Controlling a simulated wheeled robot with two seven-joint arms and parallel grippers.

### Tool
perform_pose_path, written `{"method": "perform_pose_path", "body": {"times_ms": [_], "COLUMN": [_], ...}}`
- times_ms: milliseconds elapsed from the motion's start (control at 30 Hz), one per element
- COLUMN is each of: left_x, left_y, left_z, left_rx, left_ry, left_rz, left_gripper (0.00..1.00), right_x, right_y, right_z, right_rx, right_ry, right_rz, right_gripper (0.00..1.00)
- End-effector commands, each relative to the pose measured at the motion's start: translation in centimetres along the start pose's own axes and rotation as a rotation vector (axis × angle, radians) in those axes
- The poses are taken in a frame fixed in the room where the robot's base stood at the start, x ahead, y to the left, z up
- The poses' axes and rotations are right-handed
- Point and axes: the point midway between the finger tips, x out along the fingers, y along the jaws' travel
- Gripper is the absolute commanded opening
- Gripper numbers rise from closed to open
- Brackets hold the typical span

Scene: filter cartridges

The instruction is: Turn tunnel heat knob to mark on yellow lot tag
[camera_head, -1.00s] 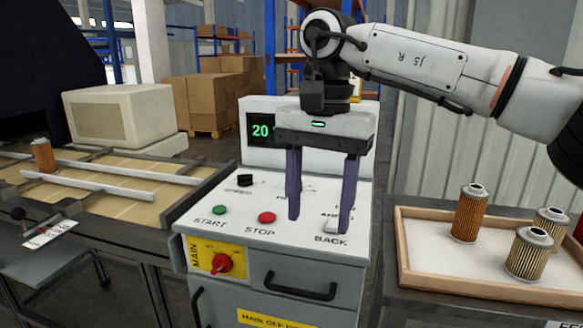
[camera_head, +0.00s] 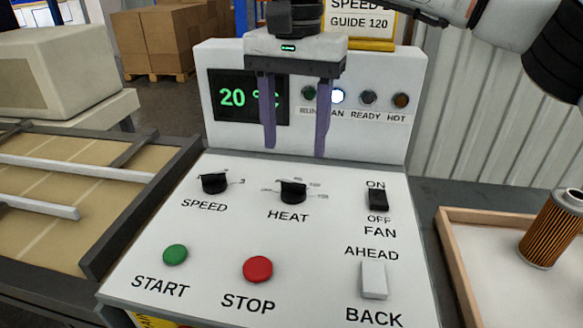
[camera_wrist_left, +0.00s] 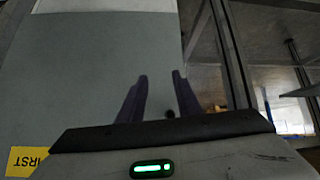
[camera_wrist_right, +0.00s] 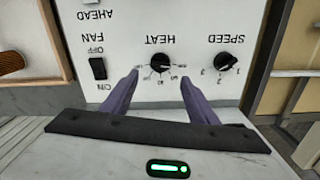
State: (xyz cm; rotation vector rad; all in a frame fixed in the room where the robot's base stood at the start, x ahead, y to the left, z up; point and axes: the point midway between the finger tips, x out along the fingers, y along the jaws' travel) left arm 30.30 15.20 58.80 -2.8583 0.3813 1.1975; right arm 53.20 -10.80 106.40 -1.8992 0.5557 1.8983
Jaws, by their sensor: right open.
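The black HEAT knob (camera_head: 293,192) sits on the white sloped panel, with a printed scale around it. In the right wrist view the knob (camera_wrist_right: 162,62) shows just beyond and between my fingertips; its exact setting is too small to read. My right gripper (camera_head: 294,150) is open and empty, fingers down, above and behind the knob and not touching it. My left gripper (camera_wrist_left: 160,77) has its fingers apart with nothing between them, facing a grey surface, away from the knob.
The SPEED knob (camera_head: 214,183), FAN switch (camera_head: 377,199), START button (camera_head: 175,254), STOP button (camera_head: 257,269) and AHEAD/BACK switch (camera_head: 374,280) surround the knob. The display (camera_head: 240,97) reads 20. A yellow-edged speed guide sign (camera_head: 372,44) stands behind. A tray (camera_head: 462,275) holds a filter cartridge (camera_head: 553,228).

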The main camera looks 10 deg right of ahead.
Motion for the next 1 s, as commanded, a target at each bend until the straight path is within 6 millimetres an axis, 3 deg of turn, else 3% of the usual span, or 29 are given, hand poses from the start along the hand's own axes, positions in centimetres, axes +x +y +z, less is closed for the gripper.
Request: {"method": "perform_pose_path", "body": {"times_ms": [200, 400, 800, 1000], "left_x": [0.4, 0.3, 0.4, 0.4], "left_y": [0.1, 0.1, 0.1, 0.1], "left_z": [0.6, -0.1, 0.0, -0.1], "left_rx": [0.000, -0.001, -0.002, 0.000], "left_ry": [-0.003, 0.012, 0.012, 0.012], "left_rz": [0.003, 0.004, 0.004, 0.004], "left_gripper": [0.31, 0.31, 0.31, 0.31], "right_x": [4.4, 7.0, 7.8, 7.8], "right_y": [0.1, 0.1, 0.0, 0.0], "right_z": [0.0, 0.0, 0.0, 0.0], "right_rx": [0.001, 0.002, 0.003, 0.002], "right_ry": [-0.001, 0.000, 0.000, 0.000], "right_rz": [0.002, 0.001, -0.001, -0.001], "right_gripper": [0.54, 0.54, 0.54, 0.22]}}
